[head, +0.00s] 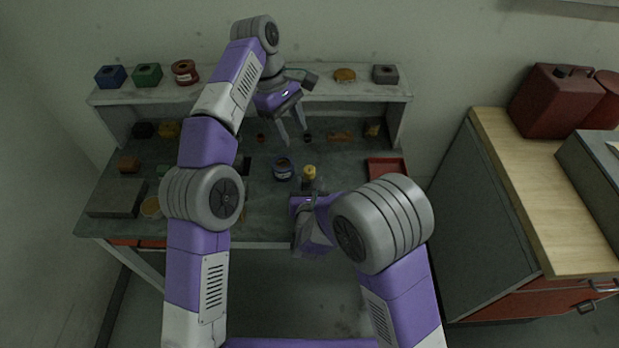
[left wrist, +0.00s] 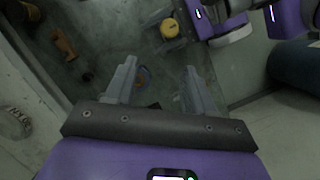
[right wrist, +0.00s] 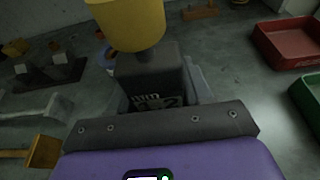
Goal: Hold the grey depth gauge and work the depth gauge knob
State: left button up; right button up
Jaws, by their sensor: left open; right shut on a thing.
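The grey depth gauge (right wrist: 153,78) is a dark block with a label, held upright in my right gripper (head: 314,197). Its yellow knob (right wrist: 128,22) sits on top and is cut off by the upper edge of the right wrist view. In the head view the knob (head: 309,171) shows just above my right gripper, whose wrist hides most of the gauge. The knob also shows near the top of the left wrist view (left wrist: 170,28). My left gripper (head: 295,139) is open and empty, apart from the knob and farther back over the bench.
A blue tin (head: 283,171) stands left of the gauge. A red tray (head: 386,168) lies to the right. A raised shelf (head: 340,93) at the back carries several small blocks and tins. Several small items lie on the left bench. A wooden-topped cabinet (head: 500,190) stands at right.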

pick_arm(q)
jog(key=w+a+t+y, duration=0.2)
jog(key=w+a+t, duration=0.2)
jog(key=a, duration=0.6)
jog(key=w+a+r+t+y, duration=0.1)
jog(key=w+a+t+y, duration=0.2)
jog(key=w+a, duration=0.6)
jog(key=w+a+t+y, duration=0.2)
jog(key=w+a+t, duration=0.3)
jog(key=a, duration=0.6)
jog(key=shift+w+r, duration=0.2)
jog(key=shift+w, duration=0.25)
jog(key=shift+w+r, duration=0.2)
jog(key=shift+w, duration=0.25)
jog(key=w+a+r+m+t, duration=0.2)
jog(key=a+r+m+t, duration=0.2)
jog(key=a+m+t, duration=0.15)
jog(key=m+g+h, duration=1.9)
jog(key=m+h, duration=0.3)
jog(key=m, duration=0.3)
send_near(310, 169)
jog(key=d, duration=0.3)
jog(key=s+d, duration=0.1)
jog(key=d, duration=0.5)
jog(key=shift+s+d+f, duration=0.25)
jog(key=shift+s+d, duration=0.05)
jog(key=shift+d, duration=0.1)
